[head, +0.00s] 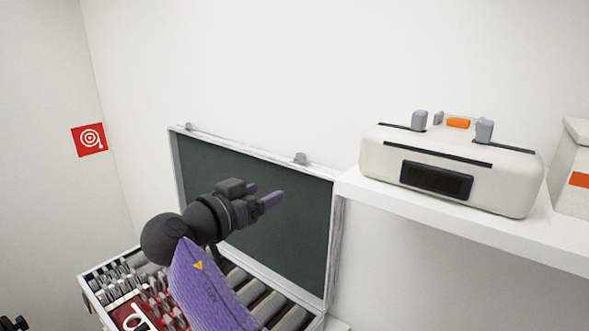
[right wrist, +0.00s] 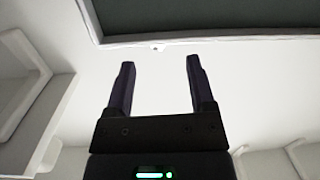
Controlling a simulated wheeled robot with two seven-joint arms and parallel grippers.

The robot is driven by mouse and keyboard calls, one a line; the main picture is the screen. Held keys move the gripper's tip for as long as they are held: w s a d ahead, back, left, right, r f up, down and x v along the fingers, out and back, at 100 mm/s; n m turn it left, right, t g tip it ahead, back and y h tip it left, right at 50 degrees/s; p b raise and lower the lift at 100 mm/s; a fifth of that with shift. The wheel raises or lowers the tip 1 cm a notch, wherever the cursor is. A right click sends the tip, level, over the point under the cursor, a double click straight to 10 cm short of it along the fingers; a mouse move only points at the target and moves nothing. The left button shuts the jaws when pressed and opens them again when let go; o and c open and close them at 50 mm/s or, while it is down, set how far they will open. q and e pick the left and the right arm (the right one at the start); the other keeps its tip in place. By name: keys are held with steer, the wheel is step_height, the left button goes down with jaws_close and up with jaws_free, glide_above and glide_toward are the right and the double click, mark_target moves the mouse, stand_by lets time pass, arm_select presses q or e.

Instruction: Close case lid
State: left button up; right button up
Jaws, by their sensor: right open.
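The case lid (head: 295,235) stands open and upright at the back of the case (head: 88,292), with a dark green inner panel and a silver frame. In the right wrist view the lid (right wrist: 210,18) fills the top, its pale edge running across above the fingertips. My right gripper (head: 264,196) is in front of the lid's inner panel, above the case. In the right wrist view this gripper (right wrist: 160,63) has its two dark fingers apart with nothing between them. A dark part at the bottom left corner of the head view looks like my left gripper (head: 14,324), mostly cut off.
The case holds rows of lenses and a red insert (head: 133,312); my right arm hides part of it. A white shelf (head: 480,228) right of the lid bears a cream device (head: 450,165) and a white box (head: 572,165). A red sign (head: 89,139) hangs on the left wall.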

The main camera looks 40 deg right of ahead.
mark_target(299, 155)
steer(key=shift+m+g+h, duration=0.3)
steer(key=shift+m+h, duration=0.4)
steer(key=shift+m, duration=0.1)
steer(key=w+d+r, duration=0.1)
steer(key=d, duration=0.2)
steer(key=w+d+r+p, duration=0.1)
steer(key=d, duration=0.2)
steer(key=d+r, duration=0.1)
steer(key=d, duration=0.2)
steer(key=shift+w+d+r, duration=0.25)
steer(key=shift+w+r, duration=0.15)
steer(key=shift+c, duration=0.2)
jaws_close()
steer(key=shift+a, duration=0.1)
